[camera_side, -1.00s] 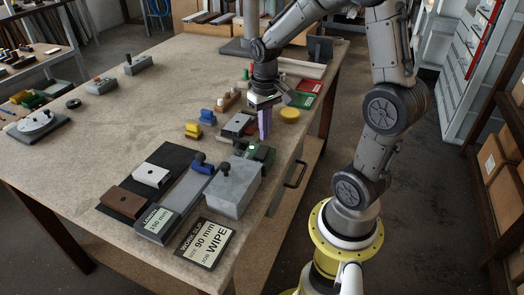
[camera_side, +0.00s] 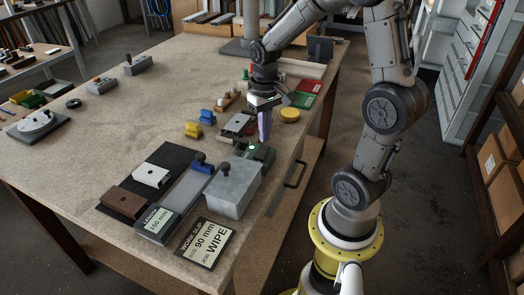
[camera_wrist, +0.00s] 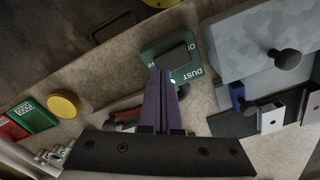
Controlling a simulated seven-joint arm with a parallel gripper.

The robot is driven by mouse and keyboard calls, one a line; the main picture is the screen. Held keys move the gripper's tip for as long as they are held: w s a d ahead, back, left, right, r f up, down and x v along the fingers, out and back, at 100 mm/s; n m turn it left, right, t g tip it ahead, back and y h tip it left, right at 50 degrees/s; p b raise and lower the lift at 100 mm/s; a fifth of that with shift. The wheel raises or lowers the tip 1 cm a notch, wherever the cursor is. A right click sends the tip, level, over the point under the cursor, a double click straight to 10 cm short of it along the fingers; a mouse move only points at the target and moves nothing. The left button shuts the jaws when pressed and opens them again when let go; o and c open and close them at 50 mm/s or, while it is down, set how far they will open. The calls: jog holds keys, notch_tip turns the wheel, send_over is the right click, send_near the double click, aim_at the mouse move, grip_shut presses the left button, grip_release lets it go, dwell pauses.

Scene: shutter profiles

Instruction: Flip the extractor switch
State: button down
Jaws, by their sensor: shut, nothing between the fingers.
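The extractor switch (camera_wrist: 188,49) is a green plate with a dark raised block on it and white lettering reading "DUST", partly covered. In the side view the green switch (camera_side: 262,154) sits near the table's right edge, beside the grey block, with a small bright spot on it. My gripper (camera_side: 265,140) points down just above or at the switch. In the wrist view its purple fingers (camera_wrist: 164,72) are together, with nothing between them, and their tips overlap the plate's near edge. I cannot tell whether they touch the switch. The fingers hide part of the lettering.
A grey block (camera_side: 234,188) with a black knob stands close to the switch.

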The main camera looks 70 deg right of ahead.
aim_at(263, 147)
jog(key=shift+f, duration=1.25)
dwell(0.5)
jog(key=shift+r, duration=3.55)
jog(key=s+a+r+n+t, duration=0.1)
jog(key=a+r+n+t, duration=0.2)
jog(key=a+r, duration=0.35)
jog(key=s+a+n+t, duration=0.2)
jog(key=s+a+n, duration=0.1)
jog(key=s+a, duration=0.4)
jog(key=shift+s+r+t, duration=0.2)
jog(key=shift+s+t, duration=0.1)
jog(key=shift+s, duration=0.65)
